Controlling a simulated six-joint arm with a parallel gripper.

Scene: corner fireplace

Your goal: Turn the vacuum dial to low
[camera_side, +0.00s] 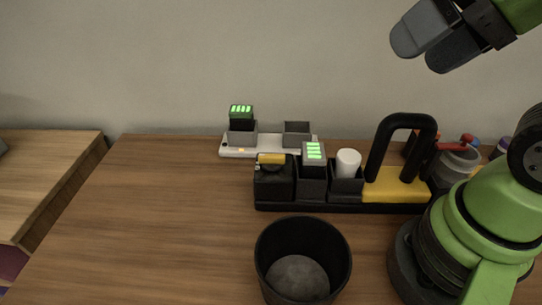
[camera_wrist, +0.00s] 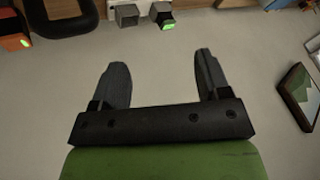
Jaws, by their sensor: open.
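My gripper (camera_side: 434,42) is raised at the top right of the side view, well above the table and apart from everything on it. In the wrist view its two dark fingers (camera_wrist: 160,62) are spread with nothing between them. A black unit with a yellow body (camera_side: 398,187) and a tall black loop handle stands at the right of a black tray (camera_side: 340,208); it may be the vacuum. A black box with a yellow top piece (camera_side: 272,162) sits at the tray's left end. I cannot make out a dial or its setting in either view.
A battery with green lights (camera_side: 313,154) and a white cylinder (camera_side: 347,163) stand in the tray. A pale charger base (camera_side: 238,152) holds another lit battery (camera_side: 241,115) behind. A black bin (camera_side: 303,252) stands in front. A grey pot (camera_side: 457,160) is at right. The table's left is clear.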

